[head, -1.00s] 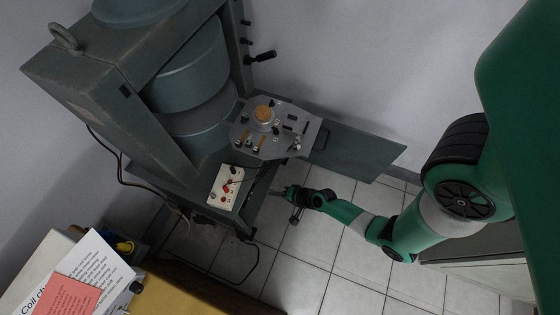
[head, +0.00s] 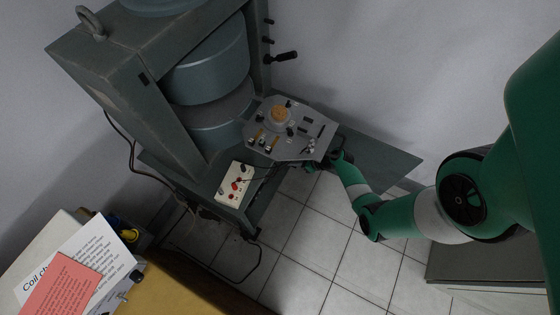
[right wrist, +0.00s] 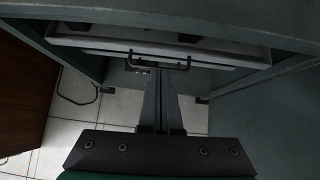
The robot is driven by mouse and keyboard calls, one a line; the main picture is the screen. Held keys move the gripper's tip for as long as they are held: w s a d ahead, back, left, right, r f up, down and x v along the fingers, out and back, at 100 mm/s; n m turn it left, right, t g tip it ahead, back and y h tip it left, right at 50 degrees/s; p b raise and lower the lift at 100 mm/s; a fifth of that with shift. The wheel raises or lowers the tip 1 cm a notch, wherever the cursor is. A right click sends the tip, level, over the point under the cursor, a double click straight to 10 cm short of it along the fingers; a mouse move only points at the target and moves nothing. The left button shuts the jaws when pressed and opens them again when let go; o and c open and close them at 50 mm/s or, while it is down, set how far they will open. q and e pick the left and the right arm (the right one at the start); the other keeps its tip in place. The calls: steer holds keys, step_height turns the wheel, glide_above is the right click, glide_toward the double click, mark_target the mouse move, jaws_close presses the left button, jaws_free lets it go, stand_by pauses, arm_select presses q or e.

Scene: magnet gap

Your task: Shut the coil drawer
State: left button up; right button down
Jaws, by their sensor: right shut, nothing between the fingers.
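The coil drawer (head: 309,133) is a grey tray with a round copper-coloured coil (head: 281,115), knobs and small parts on top. It sticks out from the gap of the big grey-green magnet (head: 208,75). In the right wrist view the drawer front (right wrist: 215,52) spans the top, with a dark U-shaped handle (right wrist: 131,63). My right gripper (head: 329,161) is at the drawer's outer edge, partly hidden by its own wrist. In the right wrist view its shut, empty fingers (right wrist: 160,75) point at the drawer front at the handle; contact cannot be told. My left gripper is not in view.
A white box with red knobs (head: 235,184) sits on the magnet's base. A flat dark green panel (head: 385,160) extends right behind the drawer. Cables hang to the tiled floor (head: 300,240). A paper-covered bench (head: 170,285) is at lower left. Open floor lies below the drawer.

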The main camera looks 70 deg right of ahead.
steer(key=b+x, duration=0.2)
steer(key=x, duration=0.1)
steer(key=d+b+x, duration=0.1)
steer(key=b+x, duration=0.5)
steer(key=shift+s+d+f, duration=0.2)
steer(key=shift+d+f, duration=0.1)
steer(key=shift+f, duration=0.05)
